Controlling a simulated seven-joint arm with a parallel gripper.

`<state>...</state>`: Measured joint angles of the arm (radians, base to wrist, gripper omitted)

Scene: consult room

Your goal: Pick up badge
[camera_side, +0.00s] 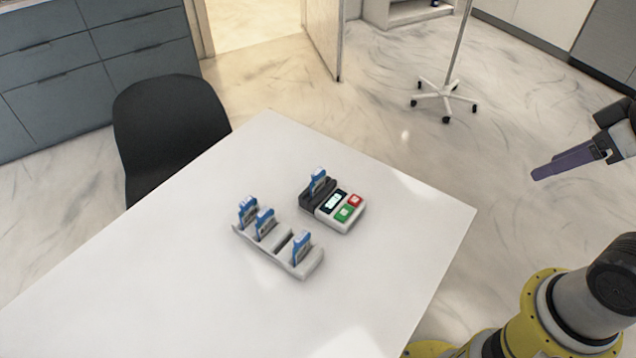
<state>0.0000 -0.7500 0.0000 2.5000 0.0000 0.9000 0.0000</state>
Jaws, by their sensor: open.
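Three blue-and-white badges stand upright in a light grey rack (316,268) on the table: one at the left end (247,211), one beside it (264,224), and one near the right end (301,247). An empty slot shows between the second and third. Another blue badge (318,182) stands in the dark slot part of a small reader (345,222) with a screen and a red and a green button. My gripper (538,174), with purple fingers, is open and empty at the right edge of the picture, well apart from all the badges.
The white table (150,285) is otherwise clear. A black chair (170,125) stands at its far left edge. Grey drawers (95,60), an open door (323,35) and a wheeled stand (446,97) are beyond, on the floor.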

